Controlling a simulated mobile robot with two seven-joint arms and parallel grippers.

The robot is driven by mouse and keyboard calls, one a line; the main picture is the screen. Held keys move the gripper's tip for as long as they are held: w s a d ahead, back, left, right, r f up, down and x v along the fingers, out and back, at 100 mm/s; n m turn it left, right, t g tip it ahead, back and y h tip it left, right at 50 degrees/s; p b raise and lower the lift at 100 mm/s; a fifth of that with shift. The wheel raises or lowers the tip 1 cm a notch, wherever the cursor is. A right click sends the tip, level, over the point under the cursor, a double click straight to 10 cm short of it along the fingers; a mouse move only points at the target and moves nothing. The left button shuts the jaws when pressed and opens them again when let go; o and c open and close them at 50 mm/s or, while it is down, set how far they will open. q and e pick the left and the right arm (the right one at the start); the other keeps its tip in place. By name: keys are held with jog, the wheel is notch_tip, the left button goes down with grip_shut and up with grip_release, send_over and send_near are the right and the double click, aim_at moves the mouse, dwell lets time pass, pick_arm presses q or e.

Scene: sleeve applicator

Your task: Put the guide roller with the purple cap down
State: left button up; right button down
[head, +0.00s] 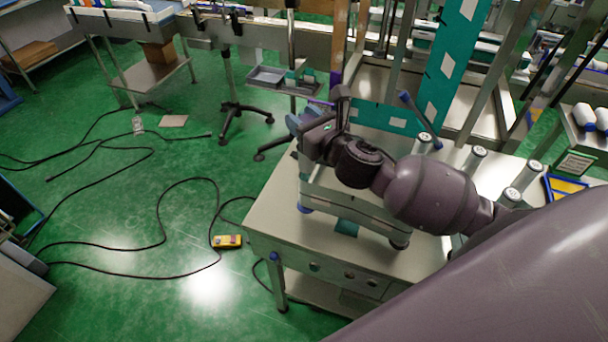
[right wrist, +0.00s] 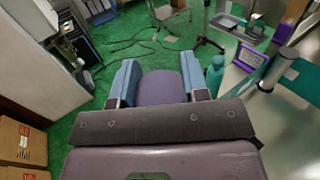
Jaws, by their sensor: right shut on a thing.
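My right gripper (head: 300,121) reaches over the left part of the metal work table, with its blue fingers pointing away from me. In the right wrist view the right gripper (right wrist: 159,88) is shut on the guide roller with the purple cap (right wrist: 160,89); the rounded purple end shows between the two blue fingers. The rest of that roller is hidden by the gripper body. In the head view the wrist and fingers hide the held roller, and I cannot make it out clearly. My left gripper is in neither view.
The work table (head: 270,215) has a bare left edge. Several metal rollers (head: 472,163) stand upright on its right part. A blue-ended bar (head: 419,118) leans behind my wrist. A teal bottle (right wrist: 214,76) stands near the right finger. Cables and a yellow device (head: 227,241) lie on the green floor.

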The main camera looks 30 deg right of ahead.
aim_at(303, 157)
notch_tip(303, 157, down, 11)
jog(key=shift+r+b, duration=0.1)
jog(key=shift+b, duration=1.15)
notch_tip(303, 157, down, 4)
jog(key=shift+r+b, duration=0.1)
jog(key=shift+b, duration=0.45)
jog(key=shift+f, duration=0.2)
jog(key=c, duration=0.7)
grip_release()
jog(key=shift+o, duration=0.4)
